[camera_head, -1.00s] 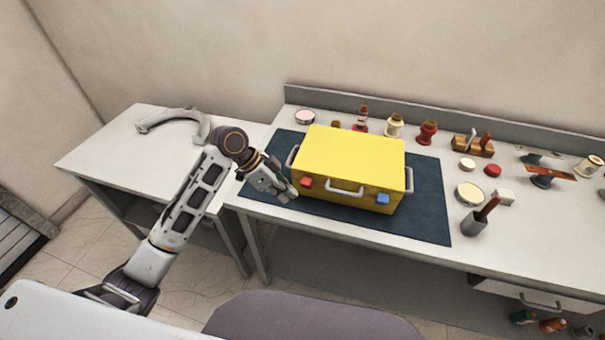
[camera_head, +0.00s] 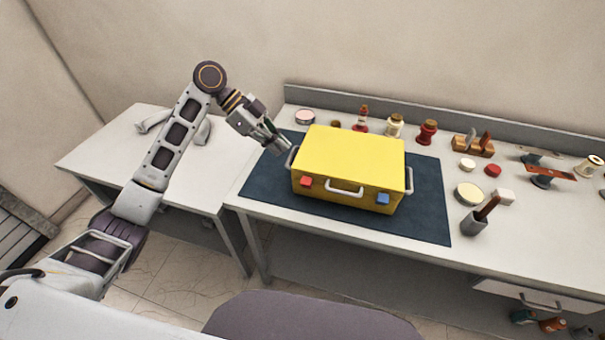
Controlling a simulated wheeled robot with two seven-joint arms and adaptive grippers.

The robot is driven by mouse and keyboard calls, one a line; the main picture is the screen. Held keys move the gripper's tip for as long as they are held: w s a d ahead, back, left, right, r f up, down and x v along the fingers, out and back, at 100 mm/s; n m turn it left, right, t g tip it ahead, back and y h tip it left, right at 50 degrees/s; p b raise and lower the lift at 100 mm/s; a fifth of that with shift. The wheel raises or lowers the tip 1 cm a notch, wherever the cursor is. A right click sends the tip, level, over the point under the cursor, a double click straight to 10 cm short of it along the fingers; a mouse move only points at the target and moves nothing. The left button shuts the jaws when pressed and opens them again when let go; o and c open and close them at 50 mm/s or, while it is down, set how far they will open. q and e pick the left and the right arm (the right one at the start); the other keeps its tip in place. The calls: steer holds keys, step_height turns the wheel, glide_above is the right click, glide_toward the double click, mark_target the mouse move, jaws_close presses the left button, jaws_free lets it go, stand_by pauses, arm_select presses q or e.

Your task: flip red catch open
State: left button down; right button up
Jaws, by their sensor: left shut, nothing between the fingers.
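A yellow case (camera_head: 352,156) sits closed on a dark blue mat (camera_head: 427,210) on the workbench. The red catch (camera_head: 306,181) is on its front face near the left corner. A blue catch (camera_head: 382,198) is near the right front corner, with a grey handle (camera_head: 344,187) between them. My left gripper (camera_head: 283,149) is shut and empty. It is beside the left end of the case, above and behind the red catch, by the left side handle (camera_head: 291,158). I cannot tell whether it touches the case. My right gripper is not in view.
A grey cup with a brush (camera_head: 475,220) and a round tin (camera_head: 469,193) are at right. A side table (camera_head: 90,160) stands at left. The front mat strip is clear.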

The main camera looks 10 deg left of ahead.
arm_select(q)
steer(key=shift+w+a+r, duration=0.15)
steer(key=shift+r, duration=0.5)
steer(key=shift+f, duration=0.1)
steer(key=p, duration=0.3)
glide_above(302, 183)
steer(key=f, duration=0.7)
steer(key=shift+d, duration=0.2)
step_height(302, 183, down, 2)
steer(key=shift+a+f, duration=0.1)
steer(key=shift+f+p, duration=0.3)
steer(key=shift+f, duration=0.6)
